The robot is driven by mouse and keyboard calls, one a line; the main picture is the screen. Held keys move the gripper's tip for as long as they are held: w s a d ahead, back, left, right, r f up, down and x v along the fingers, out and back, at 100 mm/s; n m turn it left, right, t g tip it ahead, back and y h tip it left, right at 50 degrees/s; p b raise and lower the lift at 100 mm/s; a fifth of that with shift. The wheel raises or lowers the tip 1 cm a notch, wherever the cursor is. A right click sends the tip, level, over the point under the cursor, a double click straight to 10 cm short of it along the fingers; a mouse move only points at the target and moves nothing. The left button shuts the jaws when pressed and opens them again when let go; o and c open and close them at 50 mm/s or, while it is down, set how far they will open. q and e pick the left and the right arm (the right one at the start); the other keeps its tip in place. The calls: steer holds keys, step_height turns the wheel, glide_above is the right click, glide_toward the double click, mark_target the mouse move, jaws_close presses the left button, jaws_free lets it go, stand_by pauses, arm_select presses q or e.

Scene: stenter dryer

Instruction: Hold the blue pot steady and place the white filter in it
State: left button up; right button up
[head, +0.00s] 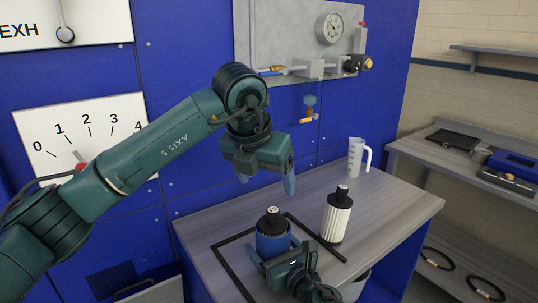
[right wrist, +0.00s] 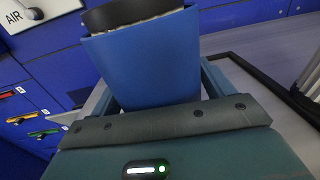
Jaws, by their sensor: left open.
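The blue pot (head: 271,245) stands upright on the grey bench. A black-topped piece (head: 272,221) sits in its mouth; a pale rim under the black top shows in the right wrist view. The white filter (head: 337,222), ribbed with black ends, stands upright on the bench right of the pot. My left gripper (head: 267,184) is open and empty, pointing down above and behind the pot. My right gripper (head: 274,255) has its fingers on both sides of the pot, which fills the gap between them in the right wrist view (right wrist: 160,95).
A black frame outline (head: 235,272) lies on the bench around the pot. A white measuring jug (head: 356,157) stands at the back of the bench. The blue machine wall with dials rises behind. Bare bench lies to the right of the filter.

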steer(key=o, duration=0.3)
